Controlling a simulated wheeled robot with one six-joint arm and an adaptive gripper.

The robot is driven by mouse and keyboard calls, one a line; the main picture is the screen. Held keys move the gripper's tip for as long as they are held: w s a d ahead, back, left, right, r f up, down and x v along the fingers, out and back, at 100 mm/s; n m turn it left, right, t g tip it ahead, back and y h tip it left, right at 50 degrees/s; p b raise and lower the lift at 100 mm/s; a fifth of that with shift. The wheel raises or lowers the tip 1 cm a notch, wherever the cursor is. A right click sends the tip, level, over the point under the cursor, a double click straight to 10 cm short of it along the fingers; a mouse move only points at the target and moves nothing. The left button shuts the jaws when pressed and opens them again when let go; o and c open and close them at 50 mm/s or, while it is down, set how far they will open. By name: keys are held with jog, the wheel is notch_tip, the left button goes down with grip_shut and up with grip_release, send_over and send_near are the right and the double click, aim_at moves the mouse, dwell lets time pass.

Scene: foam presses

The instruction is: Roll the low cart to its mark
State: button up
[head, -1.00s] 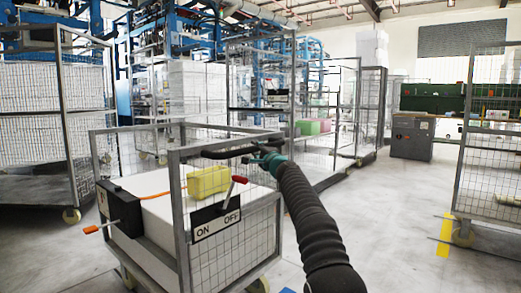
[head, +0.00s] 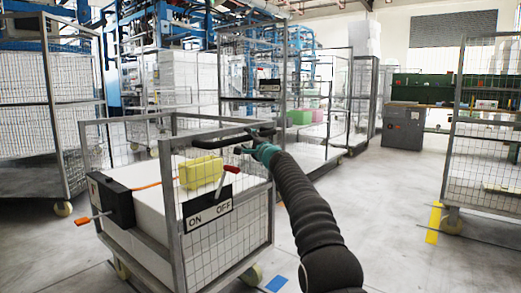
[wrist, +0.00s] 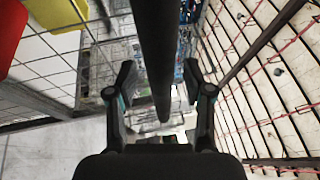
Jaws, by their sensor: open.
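The low cart (head: 222,240) stands just ahead of me, a grey frame with mesh sides. It holds a white block (head: 150,205) with a yellow piece (head: 201,172) on top. An ON/OFF plate with a red lever is on its near side. Its black push bar (head: 225,142) runs along the top. My gripper (head: 256,150) is at the bar's right part. In the wrist view, its open fingers (wrist: 158,72) stand either side of the dark bar (wrist: 153,45); contact cannot be told. A blue floor patch (head: 277,284) lies right of the cart; a yellow strip (head: 433,223) lies farther right.
Tall mesh carts stand at the left (head: 60,130), behind the low cart, and at the right (head: 485,160). A grey cabinet (head: 403,127) and green bench stand at the back right. Pale floor is clear between the low cart and the right-hand cart.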

jog(key=v, duration=1.1)
dwell(0.6)
jog(key=s+a+f+n+g+y, duration=0.1)
jog(key=s+a+f+n+g, duration=0.1)
jog(key=f, duration=0.3)
jog(key=s+a+f+n+g, duration=0.1)
jog(key=s+f+g, duration=0.15)
jog(key=f, duration=0.25)
jog(key=s+d+f+n+g+h, duration=0.15)
jog(key=s+f+n+g, duration=0.4)
jog(key=s, duration=0.75)
jog(key=s+d+f+n+h, duration=0.1)
jog(key=s+d+f+h, duration=0.1)
jog(key=s+d, duration=0.5)
jog(key=s+d+f+n+h+p, duration=0.1)
jog(key=s+d+h, duration=0.4)
jog(key=s, duration=1.3)
jog(key=s+d+f+n+g+h, duration=0.1)
jog(key=s+d+f+h, duration=0.2)
jog(key=s+d, duration=0.8)
jog(key=shift+s+f+n, duration=0.2)
jog(key=shift+s+n, duration=0.15)
jog(key=shift+s, duration=0.9)
